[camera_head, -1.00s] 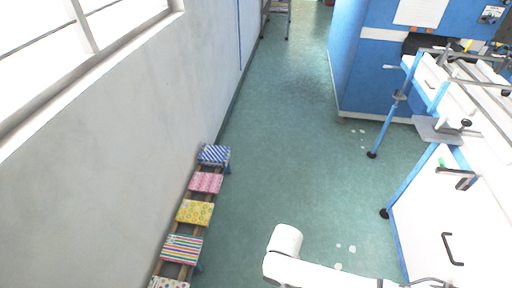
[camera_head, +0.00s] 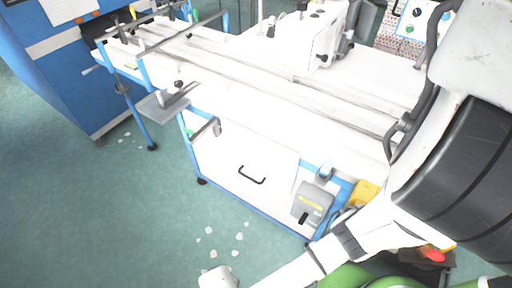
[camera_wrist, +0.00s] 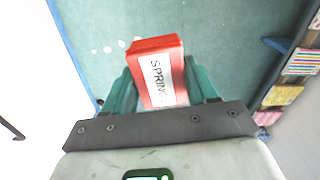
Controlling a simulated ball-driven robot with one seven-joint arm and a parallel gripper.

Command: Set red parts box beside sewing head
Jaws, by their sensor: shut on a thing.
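The red parts box (camera_wrist: 178,68), with a white label reading "SPRING", is held between the green fingers of my gripper (camera_wrist: 160,88) in the wrist view. The gripper is shut on it, above the green floor. In the head view my arm reaches along the bottom, but the box and the fingers do not show there. The white sewing head (camera_head: 308,38) stands at the back of the long white machine bed (camera_head: 270,88), up and to the right. The box is apart from it.
A grey bracket plate (camera_head: 165,104) and blue rails stick out at the bed's left end. A blue cabinet (camera_head: 62,62) stands at the far left. Open green floor (camera_head: 110,200) lies at the left.

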